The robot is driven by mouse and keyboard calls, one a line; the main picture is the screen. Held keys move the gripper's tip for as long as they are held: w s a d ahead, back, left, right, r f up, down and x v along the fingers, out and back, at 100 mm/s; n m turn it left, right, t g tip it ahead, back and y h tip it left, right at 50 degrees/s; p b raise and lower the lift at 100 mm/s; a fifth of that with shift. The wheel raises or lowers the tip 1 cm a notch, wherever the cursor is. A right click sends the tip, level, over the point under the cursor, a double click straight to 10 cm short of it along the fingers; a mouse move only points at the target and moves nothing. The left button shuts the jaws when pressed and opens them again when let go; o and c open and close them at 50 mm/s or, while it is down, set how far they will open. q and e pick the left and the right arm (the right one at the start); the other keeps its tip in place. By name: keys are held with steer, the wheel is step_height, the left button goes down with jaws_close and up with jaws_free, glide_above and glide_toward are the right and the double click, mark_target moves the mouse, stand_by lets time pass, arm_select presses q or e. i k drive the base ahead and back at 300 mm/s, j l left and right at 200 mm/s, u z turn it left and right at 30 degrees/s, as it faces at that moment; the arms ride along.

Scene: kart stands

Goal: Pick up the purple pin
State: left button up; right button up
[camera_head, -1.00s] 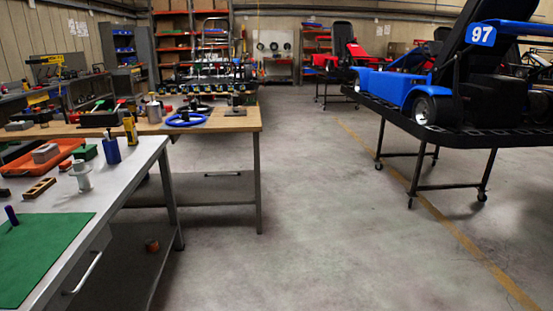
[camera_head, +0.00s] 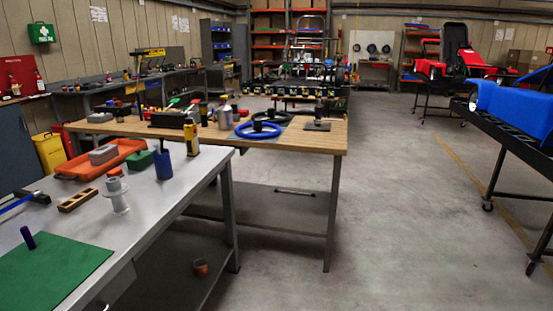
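The purple pin (camera_head: 28,238) stands upright on the green mat (camera_head: 62,262) at the near left of the grey-topped bench. It is a short dark purple cylinder, apart from the other items. Neither of my grippers shows in the head view, so their states cannot be seen.
On the bench are a wooden block with holes (camera_head: 78,200), a white spool-like part (camera_head: 117,195), a blue cup (camera_head: 163,164) and an orange tray (camera_head: 103,160). A wooden-topped table (camera_head: 320,137) adjoins behind. The floor (camera_head: 410,230) to the right is open up to the kart stand (camera_head: 505,135).

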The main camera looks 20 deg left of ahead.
mark_target(26, 233)
steer(key=i+u, duration=0.3)
steer(key=i, duration=0.35)
steer(key=i+l+u, duration=0.25)
steer(key=i, duration=0.35)
steer(key=i+j, duration=0.1)
steer(key=i, duration=0.2)
steer(key=i+j+z, duration=0.15)
steer(key=i, duration=0.2)
steer(key=z, duration=7.5)
